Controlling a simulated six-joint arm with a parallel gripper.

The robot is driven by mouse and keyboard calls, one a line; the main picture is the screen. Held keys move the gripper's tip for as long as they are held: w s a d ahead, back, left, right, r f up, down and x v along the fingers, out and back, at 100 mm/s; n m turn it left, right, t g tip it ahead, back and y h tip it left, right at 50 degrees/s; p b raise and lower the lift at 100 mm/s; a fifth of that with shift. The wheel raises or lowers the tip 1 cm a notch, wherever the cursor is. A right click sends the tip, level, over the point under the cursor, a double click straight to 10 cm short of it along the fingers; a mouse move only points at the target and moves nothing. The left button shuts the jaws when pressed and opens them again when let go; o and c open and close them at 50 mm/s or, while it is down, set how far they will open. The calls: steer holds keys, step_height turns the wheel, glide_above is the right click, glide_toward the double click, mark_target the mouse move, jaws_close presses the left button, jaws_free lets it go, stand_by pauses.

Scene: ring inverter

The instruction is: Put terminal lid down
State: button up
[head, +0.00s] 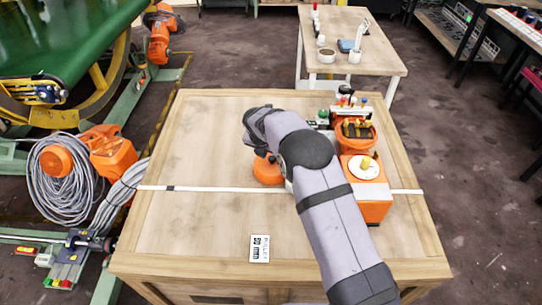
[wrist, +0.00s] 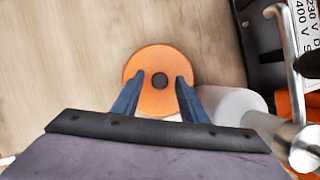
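The terminal lid appears to be an orange round disc (head: 267,171) with a dark knob at its centre. It lies flat on the wooden table, left of the orange inverter unit. In the wrist view the lid (wrist: 158,60) is directly below my gripper (wrist: 160,82). The two blue-grey fingers are spread on either side of the dark knob, with a gap to it on both sides. They overlap the lid's outer parts in the picture; whether they touch it I cannot tell. In the head view my arm hides the fingers.
The orange inverter unit (head: 372,208) with a white round dial stands at the table's right, close to my arm. A metal handle (wrist: 288,60) and a grey cylinder (wrist: 235,106) are right of my fingers in the wrist view. The wooden table's (head: 200,150) left side is clear.

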steer(key=b+v, duration=0.1)
steer(key=v, duration=1.1)
steer(key=shift+d+r, duration=0.1)
steer(key=s+d+m+g, duration=0.1)
steer(key=s+d+m, duration=0.7)
steer(key=s+m, duration=0.3)
steer(key=s+d+f+m+g+y, duration=0.1)
steer(key=s+d+m+g, duration=0.1)
steer(key=s+d+m, duration=0.6)
steer(key=s+m, duration=0.3)
steer(key=m, duration=0.1)
steer(key=shift+s, duration=0.4)
steer(key=shift+o, duration=0.3)
steer(key=s+d+f+m+g, duration=0.1)
steer(key=s+d+f+m, duration=0.1)
steer(key=s+m, duration=0.6)
steer(key=shift+s+f+m+y, duration=0.2)
steer(key=shift+s+m+y, duration=0.15)
steer(key=shift+s, duration=0.8)
steer(key=shift+w, duration=0.1)
